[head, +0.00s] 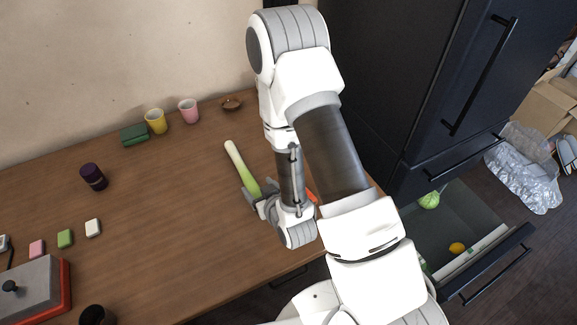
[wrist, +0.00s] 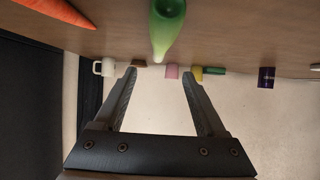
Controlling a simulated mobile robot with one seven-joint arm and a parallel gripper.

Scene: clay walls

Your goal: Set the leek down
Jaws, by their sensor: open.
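The leek (head: 240,165), white at its far end and green at its near end, lies on the wooden table (head: 180,220) in the head view. My gripper (head: 257,192) is at its green end, low over the table. In the wrist view the leek's green part (wrist: 166,22) shows at the top, beyond the fingertips. My gripper (wrist: 159,74) is open there, with nothing visible between its two fingers. Whether a finger touches the leek, I cannot tell. The arm hides part of the table right of the leek.
A carrot (wrist: 58,11) lies beside the leek. A yellow cup (head: 155,121), pink cup (head: 188,111), green block (head: 134,134), small brown bowl (head: 231,103) and dark purple cup (head: 93,177) stand around. A white mug (wrist: 104,67) is also there. A fridge drawer (head: 480,262) is open at right.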

